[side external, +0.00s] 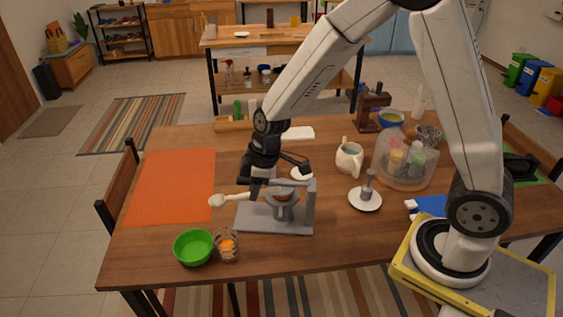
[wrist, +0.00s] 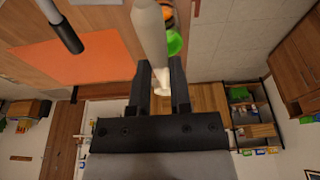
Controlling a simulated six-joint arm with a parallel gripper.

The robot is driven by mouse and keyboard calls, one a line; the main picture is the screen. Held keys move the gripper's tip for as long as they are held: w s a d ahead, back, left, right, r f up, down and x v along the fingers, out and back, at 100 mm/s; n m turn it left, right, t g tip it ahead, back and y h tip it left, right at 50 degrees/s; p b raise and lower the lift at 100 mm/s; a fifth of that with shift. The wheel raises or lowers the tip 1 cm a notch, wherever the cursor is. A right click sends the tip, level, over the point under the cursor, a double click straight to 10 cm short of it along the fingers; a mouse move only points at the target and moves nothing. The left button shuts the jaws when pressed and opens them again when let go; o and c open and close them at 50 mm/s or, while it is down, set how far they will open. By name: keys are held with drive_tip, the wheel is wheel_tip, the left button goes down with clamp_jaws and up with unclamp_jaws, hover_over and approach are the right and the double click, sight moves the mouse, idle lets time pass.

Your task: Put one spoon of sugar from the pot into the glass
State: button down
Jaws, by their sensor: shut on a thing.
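My gripper (side external: 256,188) is shut on a pale spoon (side external: 232,198), held roughly level above the grey stand, with its rounded end to the left. In the wrist view the spoon (wrist: 150,35) runs up from between the fingers (wrist: 162,88). Whether the spoon carries sugar cannot be told. The glass (side external: 227,253) stands at the table's front edge, below the spoon's end, with something orange inside. A white jug-like pot (side external: 348,160) stands right of my gripper; its contents are not clear. I cannot tell which vessel holds the sugar.
A grey stand (side external: 305,217) with a round holder is close below my gripper. A green bowl (side external: 194,247) is beside the glass. A white disc with an upright grey knob (side external: 366,198) and a clear dome over jars (side external: 405,165) are to the right. The orange mat (side external: 170,187) is bare.

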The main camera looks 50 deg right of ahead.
sight(222, 198)
drive_tip(key=shift+f, duration=1.6)
drive_tip(key=shift+w+a+f+g+h, duration=0.15)
drive_tip(key=shift+f+g+h, duration=0.15)
drive_tip(key=shift+g, duration=0.1)
drive_tip(key=shift+w+a+r+g+h, duration=0.2)
drive_tip(key=shift+w+a+g+h, duration=0.6)
drive_tip(key=shift+g+h, duration=0.45)
drive_tip(key=shift+w+a+r+g+h, duration=0.2)
drive_tip(key=shift+w+a+g+h, duration=0.6)
drive_tip(key=shift+g+h, duration=0.4)
drive_tip(key=shift+w+a+r+g+h, duration=0.35)
drive_tip(key=shift+w+a+g+h, duration=0.2)
drive_tip(key=shift+g+h, duration=0.3)
drive_tip(key=shift+w+a+r+g+h, duration=0.3)
drive_tip(key=shift+w+a+g+h, duration=0.25)
drive_tip(key=shift+g+h, duration=0.2)
drive_tip(key=shift+r, duration=0.2)
drive_tip(key=shift+r, duration=2.35)
